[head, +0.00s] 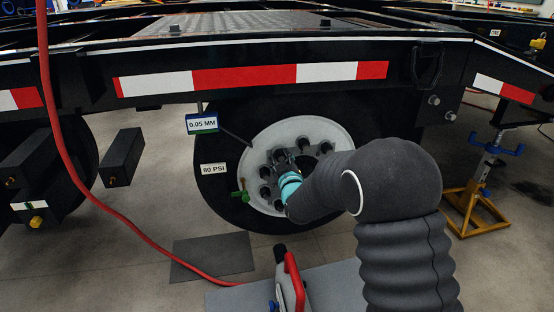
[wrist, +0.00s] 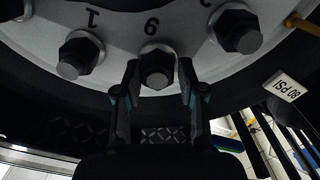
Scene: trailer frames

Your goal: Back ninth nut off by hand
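A black hex nut (wrist: 157,68) on a stud is in the middle of the wrist view, by a digit that reads as 9 as pictured. My gripper (wrist: 158,78) has one finger on each side of this nut. The fingers stand apart, with a small gap showing at the right finger; firm contact does not show. In the head view my arm reaches the wheel hub (head: 312,130), and my gripper there (head: 285,160) is mostly hidden. Two neighbouring nuts (wrist: 80,53) (wrist: 236,29) sit on the wheel at left and right in the wrist view.
A trailer frame (head: 240,78) runs above the wheel. A red hose (head: 85,185) hangs at left. A blue gauge reading 0.05 MM (head: 202,123), a PSI label (head: 213,169) and a green valve (head: 241,194) are beside the hub. A jack stand (head: 478,195) stands at right.

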